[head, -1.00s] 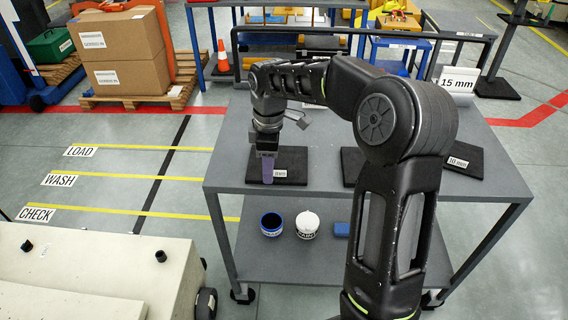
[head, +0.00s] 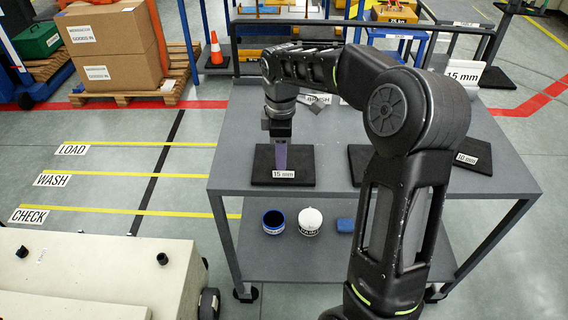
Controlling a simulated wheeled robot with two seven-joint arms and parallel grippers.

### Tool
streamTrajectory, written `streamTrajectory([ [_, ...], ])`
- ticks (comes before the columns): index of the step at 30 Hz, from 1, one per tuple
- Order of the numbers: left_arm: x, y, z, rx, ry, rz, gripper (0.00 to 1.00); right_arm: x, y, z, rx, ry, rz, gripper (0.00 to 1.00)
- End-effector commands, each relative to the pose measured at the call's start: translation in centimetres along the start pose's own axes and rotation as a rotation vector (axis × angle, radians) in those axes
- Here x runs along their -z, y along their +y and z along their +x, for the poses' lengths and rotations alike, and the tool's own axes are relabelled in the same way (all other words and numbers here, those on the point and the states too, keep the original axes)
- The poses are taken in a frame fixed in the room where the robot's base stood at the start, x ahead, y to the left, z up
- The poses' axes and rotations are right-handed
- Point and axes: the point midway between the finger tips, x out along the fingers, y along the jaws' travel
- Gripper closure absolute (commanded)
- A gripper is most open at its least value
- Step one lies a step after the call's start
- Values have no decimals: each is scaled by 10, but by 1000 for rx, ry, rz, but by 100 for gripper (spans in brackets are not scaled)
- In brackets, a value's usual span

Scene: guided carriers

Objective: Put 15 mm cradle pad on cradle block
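The 15 mm cradle pad (head: 302,164) is a flat black plate with a white label on its front edge. It lies on the left part of the grey table top. My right gripper (head: 281,164) points straight down over the pad, its purplish fingers in front of the pad's middle, just behind the label. The fingers look like one narrow strip, so I cannot tell whether they are open or touch the pad. My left gripper is out of view. I cannot make out a cradle block for certain.
A 10 mm black pad (head: 473,155) lies at the table's right; another is partly hidden by my arm. A white 15 mm sign (head: 463,73) stands behind. The lower shelf holds a blue cup (head: 273,222), a white pot (head: 310,221) and a blue block. A cream carrier (head: 110,270) stands front left.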

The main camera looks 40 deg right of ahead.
Motion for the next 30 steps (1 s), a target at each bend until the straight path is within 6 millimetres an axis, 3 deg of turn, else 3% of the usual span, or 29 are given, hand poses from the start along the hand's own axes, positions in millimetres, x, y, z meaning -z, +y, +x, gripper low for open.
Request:
streamTrajectory([
  [10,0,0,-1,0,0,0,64,0,0,4,1,-1,0,60],
  [21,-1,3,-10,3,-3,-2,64,-5,-2,49,2,-1,0,60],
  [30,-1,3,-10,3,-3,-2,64,-5,-2,54,0,0,0,60],
])
